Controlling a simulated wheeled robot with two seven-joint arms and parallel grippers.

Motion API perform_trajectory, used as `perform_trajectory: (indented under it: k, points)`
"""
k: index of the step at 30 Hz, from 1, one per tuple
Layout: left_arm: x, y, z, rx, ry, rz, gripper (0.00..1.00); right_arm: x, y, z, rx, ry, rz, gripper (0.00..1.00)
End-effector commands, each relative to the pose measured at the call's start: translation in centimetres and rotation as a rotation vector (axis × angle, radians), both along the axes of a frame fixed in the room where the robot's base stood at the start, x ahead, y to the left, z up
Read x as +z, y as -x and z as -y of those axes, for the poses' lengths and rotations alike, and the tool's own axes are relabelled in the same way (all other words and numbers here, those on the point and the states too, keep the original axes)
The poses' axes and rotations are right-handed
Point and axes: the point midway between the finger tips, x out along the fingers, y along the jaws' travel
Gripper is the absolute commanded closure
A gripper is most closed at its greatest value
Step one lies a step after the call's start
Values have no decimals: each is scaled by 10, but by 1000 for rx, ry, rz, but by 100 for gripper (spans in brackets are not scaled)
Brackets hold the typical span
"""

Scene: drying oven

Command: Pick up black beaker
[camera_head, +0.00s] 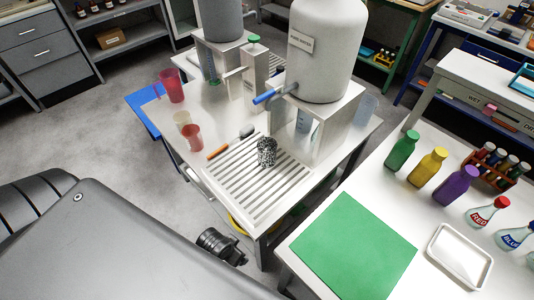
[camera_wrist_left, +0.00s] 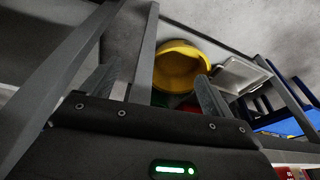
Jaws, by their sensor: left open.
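That view looks past table legs to the floor, and the beaker does not show there. In the head view the left gripper's fingers cannot be made out. My right gripper is in neither view.
An orange-tipped stick (camera_head: 218,151) and pink beakers (camera_head: 192,137) are left of the vessel; a big white tank (camera_head: 325,50) stands behind. A yellow basin (camera_wrist_left: 180,65) is under the table. The right table has a green mat (camera_head: 352,246) and colored bottles (camera_head: 403,150).

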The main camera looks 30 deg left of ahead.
Motion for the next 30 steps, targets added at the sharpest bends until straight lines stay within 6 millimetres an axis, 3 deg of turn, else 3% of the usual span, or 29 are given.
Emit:
perform_trajectory:
  k: [1, 8, 12, 18, 24, 30]
  points:
    - [19, -3, 0, 2, 2, 14, 13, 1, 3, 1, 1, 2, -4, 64]
    - [95, -21, -2, 19, 11, 104, 13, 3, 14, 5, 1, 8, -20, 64]
    - [142, -70, -6, 59, 34, 298, 13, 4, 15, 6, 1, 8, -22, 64]
    - [169, -143, -15, 112, 57, 564, 13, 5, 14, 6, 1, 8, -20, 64]
    - [190, -202, -24, 164, 74, 795, 13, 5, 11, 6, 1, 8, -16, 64]
    - [206, -236, -31, 199, 81, 949, 13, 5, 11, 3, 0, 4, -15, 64]
